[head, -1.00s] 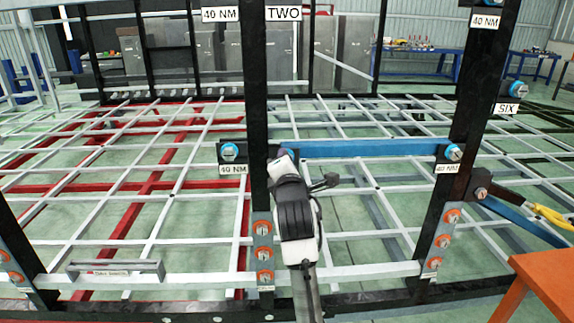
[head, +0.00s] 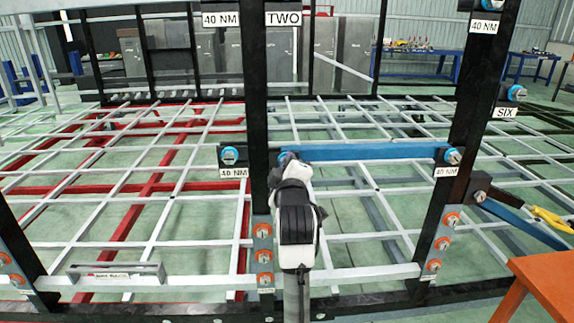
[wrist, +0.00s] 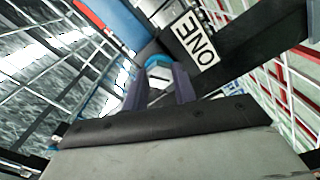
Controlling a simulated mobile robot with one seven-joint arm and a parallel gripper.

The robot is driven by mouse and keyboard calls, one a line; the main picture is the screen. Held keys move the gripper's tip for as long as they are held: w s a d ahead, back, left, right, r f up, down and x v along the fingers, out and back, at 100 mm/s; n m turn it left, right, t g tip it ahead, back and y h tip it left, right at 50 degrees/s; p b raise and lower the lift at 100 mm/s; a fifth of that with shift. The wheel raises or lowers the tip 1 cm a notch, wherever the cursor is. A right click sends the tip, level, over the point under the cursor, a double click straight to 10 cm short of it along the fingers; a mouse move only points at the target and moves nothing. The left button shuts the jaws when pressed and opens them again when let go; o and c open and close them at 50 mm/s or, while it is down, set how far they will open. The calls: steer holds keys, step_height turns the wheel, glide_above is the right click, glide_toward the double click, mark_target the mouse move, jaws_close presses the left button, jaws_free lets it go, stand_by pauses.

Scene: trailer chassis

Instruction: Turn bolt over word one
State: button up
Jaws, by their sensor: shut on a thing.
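The word ONE is on a white label (wrist: 195,40) on a black beam in the wrist view. Beside it is a bolt with a blue collar (wrist: 158,67) and a pale head, between the fingertips of my gripper (wrist: 159,84). The two dark fingers are shut on the bolt head from both sides. In the head view my gripper (head: 289,160) is at the left end of a blue bar (head: 370,152), against the black post (head: 256,100). My gripper and wrist hide that bolt and its label there.
Other blue-collared bolts are at the left bracket (head: 230,155) and the bar's right end (head: 452,156). Orange-collared bolts (head: 264,255) run down the post. A grey handle (head: 115,272) is at lower left, an orange table (head: 545,285) at lower right.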

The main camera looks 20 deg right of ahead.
steer(key=m+p, duration=0.1)
steer(key=m, duration=0.3)
steer(key=shift+f+m, duration=0.15)
steer(key=shift+m, duration=0.25)
steer(key=m+p, duration=0.1)
steer(key=m, duration=0.3)
steer(key=shift+c, duration=0.2)
steer(key=shift+m+p, duration=0.95)
steer(key=shift+m, duration=3.85)
steer(key=o, duration=1)
